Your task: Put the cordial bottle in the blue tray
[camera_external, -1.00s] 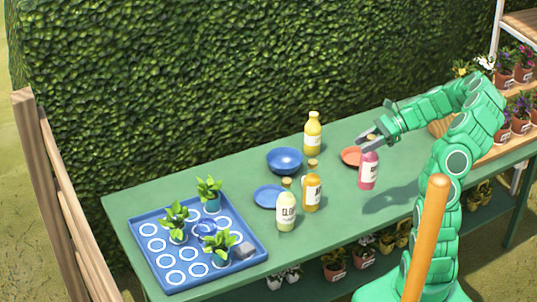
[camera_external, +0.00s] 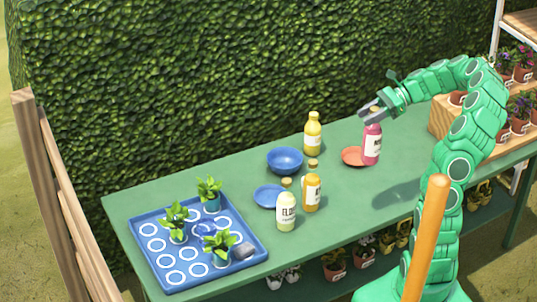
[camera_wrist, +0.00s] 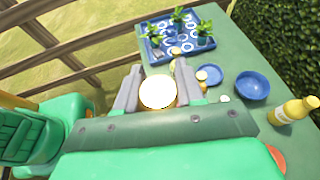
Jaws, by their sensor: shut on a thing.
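My gripper (camera_external: 371,114) is shut on the neck of a pink bottle (camera_external: 372,146) with a white label and holds it upright above the green table. In the wrist view the bottle's round cork top (camera_wrist: 157,92) shows between the fingers; its body is hidden. The blue tray (camera_external: 160,227) lies at the table's left end, with white rings and several items on it. The tray also shows at the top of the wrist view (camera_wrist: 152,52). A pale green bottle (camera_external: 286,212), an amber bottle (camera_external: 312,193) and a yellow bottle (camera_external: 313,135) stand mid-table.
A blue bowl (camera_external: 285,160), a blue plate (camera_external: 268,196) and an orange plate (camera_external: 354,156) lie between my gripper and the tray. Three potted plants, a small blue item and a grey stone (camera_external: 243,251) occupy the tray. The table's front middle is clear.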

